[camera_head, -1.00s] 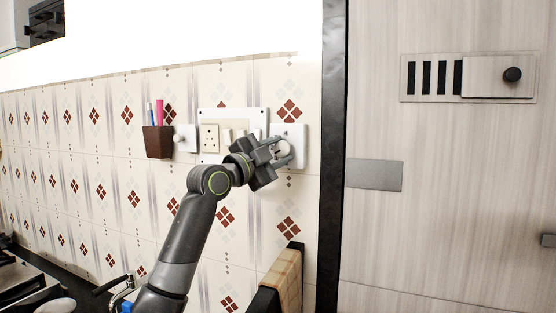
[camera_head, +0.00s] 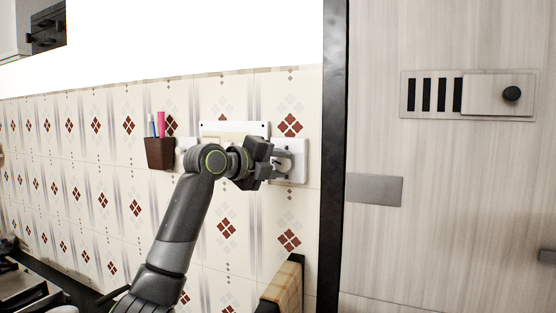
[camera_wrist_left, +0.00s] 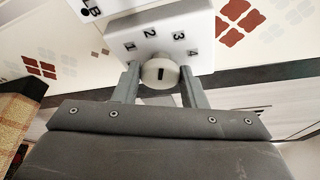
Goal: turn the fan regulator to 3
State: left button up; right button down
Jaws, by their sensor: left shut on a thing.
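The fan regulator (camera_head: 299,147) is a white plate on the tiled wall, at the right end of the row of fittings. In the left wrist view its plate (camera_wrist_left: 168,22) carries the numbers 1 to 4 around a round, pale knob (camera_wrist_left: 160,74). A short dark mark shows on the knob face; which number it points to is unclear. My left gripper (camera_head: 284,164) is at the regulator, shut on the knob. In the left wrist view its fingers (camera_wrist_left: 158,69) lie on either side of the knob. My right gripper is not in view.
A white switch board (camera_head: 234,128) sits left of the regulator, partly hidden by my left arm. A brown holder (camera_head: 159,153) with pens hangs further left. A dark door frame (camera_head: 335,150) stands close on the right.

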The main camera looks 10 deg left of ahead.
pick_arm(q)
jog(key=shift+d+m+g+y+p, duration=0.1)
jog(key=shift+m+g+y+p, duration=0.55)
jog(key=shift+m, duration=1.05)
jog(key=shift+t+y, duration=0.25)
jog(key=o, duration=1)
jog(key=shift+r, duration=0.1)
jog(key=shift+s, duration=0.25)
jog(key=shift+b+v, duration=3.3)
jog(key=shift+v, duration=5.25)
jog(key=shift+w, duration=0.1)
